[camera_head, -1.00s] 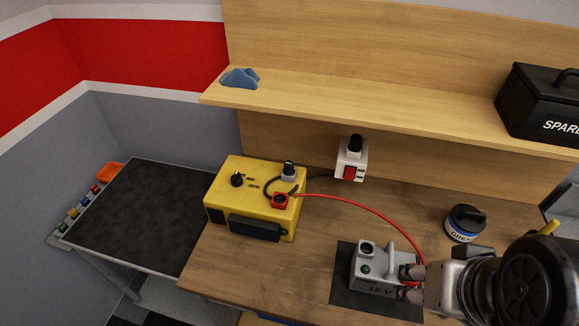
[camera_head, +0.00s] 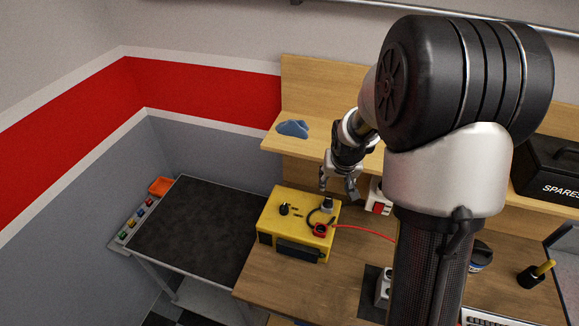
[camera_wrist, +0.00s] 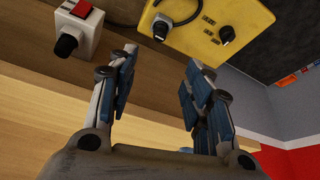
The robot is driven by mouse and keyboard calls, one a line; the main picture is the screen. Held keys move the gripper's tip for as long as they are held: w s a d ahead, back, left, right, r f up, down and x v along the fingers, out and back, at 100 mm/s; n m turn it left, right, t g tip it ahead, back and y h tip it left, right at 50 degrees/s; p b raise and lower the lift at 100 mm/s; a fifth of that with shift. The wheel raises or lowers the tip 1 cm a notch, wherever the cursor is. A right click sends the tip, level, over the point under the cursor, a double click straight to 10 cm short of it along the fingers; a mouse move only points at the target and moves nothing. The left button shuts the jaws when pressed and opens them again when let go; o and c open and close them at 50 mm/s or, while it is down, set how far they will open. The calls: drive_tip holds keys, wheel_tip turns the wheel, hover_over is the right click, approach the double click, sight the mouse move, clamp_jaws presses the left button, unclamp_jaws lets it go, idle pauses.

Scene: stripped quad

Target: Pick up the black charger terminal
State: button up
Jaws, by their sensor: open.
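The yellow charger box (camera_head: 273,220) stands on the wooden bench. A grey post with a dark top (camera_head: 327,205), joined by a black cable, rises from its back right corner and seems to be the black charger terminal; it also shows in the wrist view (camera_wrist: 161,29). A separate black knob (camera_wrist: 225,33) sits on the same face. My gripper (camera_head: 338,189) is open and empty, pointing down just above the post. In the wrist view the post lies beyond the gap between my fingertips (camera_wrist: 160,62), apart from them.
A red clamp (camera_head: 320,230) with a red cable sits on the charger's front right. A white wall box with a red switch (camera_head: 380,208) is close to the right of my gripper. The wooden shelf (camera_head: 268,146) with a blue cloth (camera_head: 292,129) is behind.

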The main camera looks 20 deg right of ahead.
drive_tip(key=b, duration=0.6)
hover_over(329, 199)
drive_tip(key=s, duration=0.2)
wheel_tip(329, 199, down, 11)
drive_tip(key=shift+a+b+x, duration=0.15)
drive_tip(key=shift+b+x, duration=0.35)
drive_tip(key=shift+x, duration=0.95)
drive_tip(key=shift+a+b+x, duration=0.2)
drive_tip(key=shift+b+x, duration=0.25)
drive_tip(key=shift+x, duration=1.05)
drive_tip(key=shift+s+a, duration=0.1)
drive_tip(key=shift+s, duration=0.1)
clamp_jaws()
